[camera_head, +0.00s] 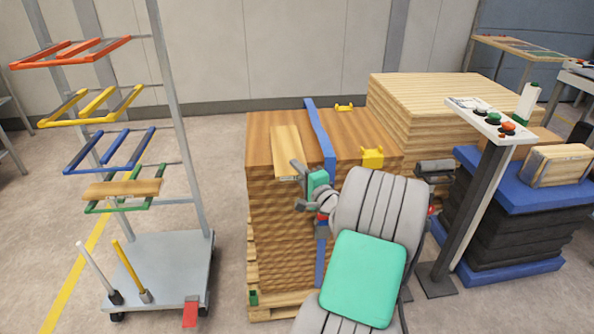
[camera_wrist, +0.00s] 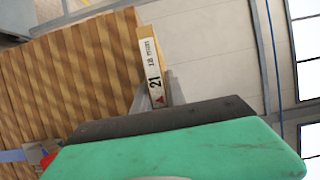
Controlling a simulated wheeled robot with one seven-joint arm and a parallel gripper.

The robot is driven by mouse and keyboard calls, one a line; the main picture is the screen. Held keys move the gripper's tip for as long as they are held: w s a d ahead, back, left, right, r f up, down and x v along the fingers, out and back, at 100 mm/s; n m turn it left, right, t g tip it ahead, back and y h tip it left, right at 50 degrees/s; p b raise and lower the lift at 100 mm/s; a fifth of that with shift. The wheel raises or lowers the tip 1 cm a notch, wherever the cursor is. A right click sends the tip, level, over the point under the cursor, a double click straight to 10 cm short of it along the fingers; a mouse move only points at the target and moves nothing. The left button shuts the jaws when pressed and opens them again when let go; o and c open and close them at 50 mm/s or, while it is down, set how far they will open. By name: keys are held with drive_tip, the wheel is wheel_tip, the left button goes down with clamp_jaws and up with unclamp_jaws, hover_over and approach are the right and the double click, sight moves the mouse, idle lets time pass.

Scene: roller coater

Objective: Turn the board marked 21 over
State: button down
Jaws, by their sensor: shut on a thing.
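The board marked 21 (camera_head: 287,147) is a light, narrow plank lying flat on top of the brown wood stack (camera_head: 345,135), near its left end. In the wrist view its end face (camera_wrist: 151,68) carries a white label with "21", "18 mm" and a red triangle. My gripper (camera_head: 298,172) is shut on the board's near end, at the front edge of the stack. The board's underside is hidden.
A blue strap (camera_head: 319,135) crosses the stack right of the board, with yellow corner pieces (camera_head: 372,157) beyond. A rack with coloured arms (camera_head: 110,150) stands left, a board (camera_head: 122,189) on its green arms. A control post (camera_head: 470,190) and blue-topped lift table (camera_head: 515,190) stand right.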

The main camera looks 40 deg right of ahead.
drive_tip(key=shift+f, duration=0.5)
drive_tip(key=c, duration=1.3)
unclamp_jaws()
drive_tip(key=shift+f, duration=0.1)
